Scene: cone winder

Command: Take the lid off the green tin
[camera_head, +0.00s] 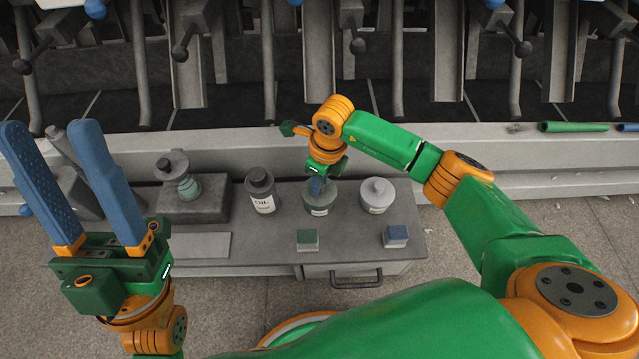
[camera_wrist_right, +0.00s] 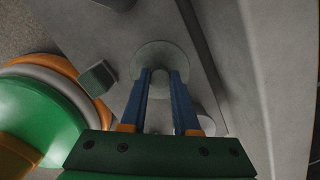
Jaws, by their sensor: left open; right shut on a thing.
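The green tin (camera_head: 320,204) stands on the grey bench between an oil bottle and a pale grey tin. My right gripper (camera_head: 318,186) points down over it, shut on the lid's knob. In the right wrist view the round green lid (camera_wrist_right: 160,50) lies under the blue fingertips (camera_wrist_right: 161,74), which pinch its middle. The fingers hide the knob, and I cannot tell whether there is a gap between lid and tin. My left gripper (camera_head: 50,128) is raised at the left, open and empty, its blue fingers wide apart.
The oil bottle (camera_head: 261,190) and the lidded grey tin (camera_head: 377,196) flank the green tin closely. A green block (camera_head: 307,239) and a blue block (camera_head: 396,236) lie near the front edge. A winder stand (camera_head: 195,205) is at left. A bare plate (camera_head: 200,246) lies before it.

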